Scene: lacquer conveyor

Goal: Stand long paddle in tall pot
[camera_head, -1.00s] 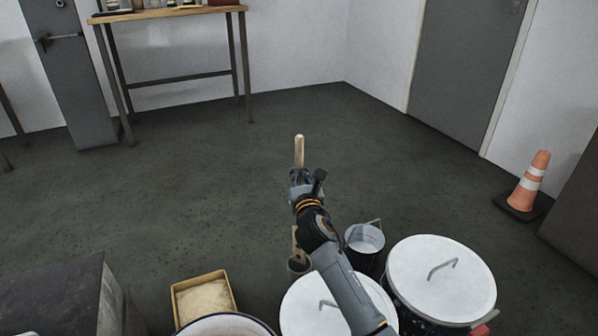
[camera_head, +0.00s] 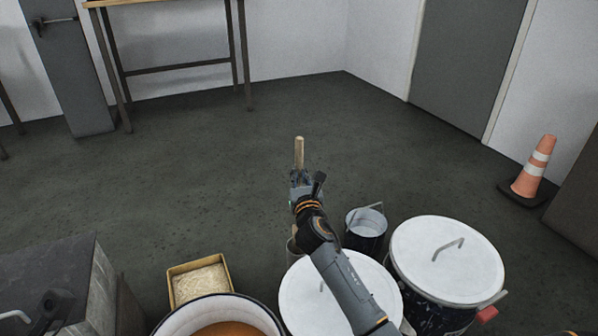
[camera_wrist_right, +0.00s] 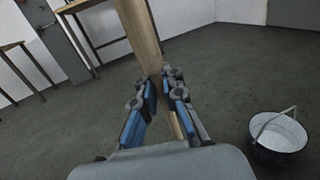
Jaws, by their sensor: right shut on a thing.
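The long wooden paddle (camera_head: 299,152) stands near upright in my right gripper (camera_head: 301,180), its top end rising above the fingers. In the wrist view the fingers (camera_wrist_right: 160,88) are shut on the paddle (camera_wrist_right: 142,38), which runs on down between them. A narrow grey pot (camera_head: 294,252), seemingly the tall pot, is below the gripper and half hidden by my right arm. The paddle's lower part lines up with this pot, but I cannot tell whether its end is inside. A dark part of my left gripper (camera_head: 48,308) shows at the lower left; its fingers are unclear.
A white-lidded pot (camera_head: 335,285) lies under my right forearm, with another lidded pot (camera_head: 447,258) to its right. A pail (camera_head: 366,228), a tray of pale grains (camera_head: 200,281) and an open pot of brown liquid (camera_head: 222,325) stand nearby.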

